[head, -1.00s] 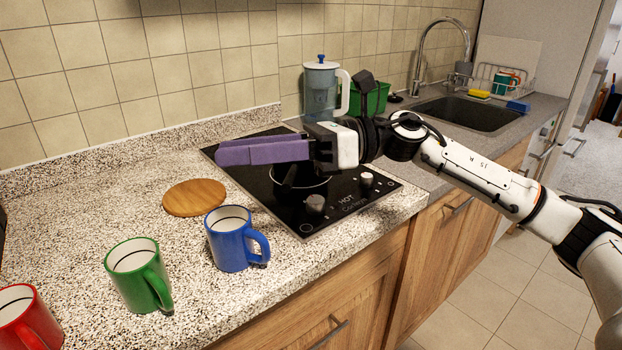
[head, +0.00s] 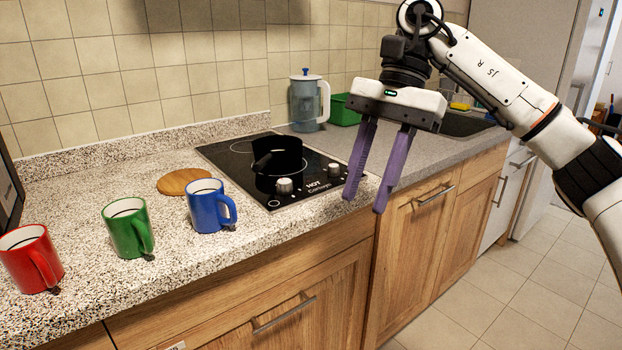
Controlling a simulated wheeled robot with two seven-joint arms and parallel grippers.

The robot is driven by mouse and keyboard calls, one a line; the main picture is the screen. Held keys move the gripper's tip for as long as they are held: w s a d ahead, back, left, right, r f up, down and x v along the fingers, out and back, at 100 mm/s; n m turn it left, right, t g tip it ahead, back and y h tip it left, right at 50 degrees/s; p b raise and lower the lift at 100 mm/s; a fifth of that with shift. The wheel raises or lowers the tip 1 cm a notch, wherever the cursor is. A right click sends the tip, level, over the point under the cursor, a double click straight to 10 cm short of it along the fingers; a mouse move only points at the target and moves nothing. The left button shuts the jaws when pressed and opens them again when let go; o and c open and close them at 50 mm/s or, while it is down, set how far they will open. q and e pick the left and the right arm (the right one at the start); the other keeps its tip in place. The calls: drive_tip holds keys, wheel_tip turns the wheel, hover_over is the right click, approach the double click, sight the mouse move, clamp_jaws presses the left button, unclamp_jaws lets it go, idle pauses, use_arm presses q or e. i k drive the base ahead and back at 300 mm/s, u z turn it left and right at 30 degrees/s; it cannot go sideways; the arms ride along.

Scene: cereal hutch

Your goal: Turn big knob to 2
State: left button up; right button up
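The black cooktop (head: 240,150) is set in the counter and carries two knobs at its front edge. The left knob (head: 284,186) is grey and looks the bigger one. The right knob (head: 333,169) is paler and smaller. Their number marks are too small to read. My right gripper (head: 366,200) points down with its two purple fingers apart and nothing between them. It is to the right of both knobs, apart from them, near the counter's front edge. My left gripper is not in view.
A black pot (head: 280,168) stands on the cooktop, behind the left knob. Blue (head: 206,207), green (head: 123,228) and red (head: 25,262) mugs stand on the left counter, near a round wooden board (head: 184,181). A water jug (head: 305,104) stands behind the cooktop.

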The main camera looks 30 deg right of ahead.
sight(285, 185)
drive_tip(key=z, duration=1.5)
drive_tip(key=i, duration=1.05)
drive_tip(key=u, duration=2.2)
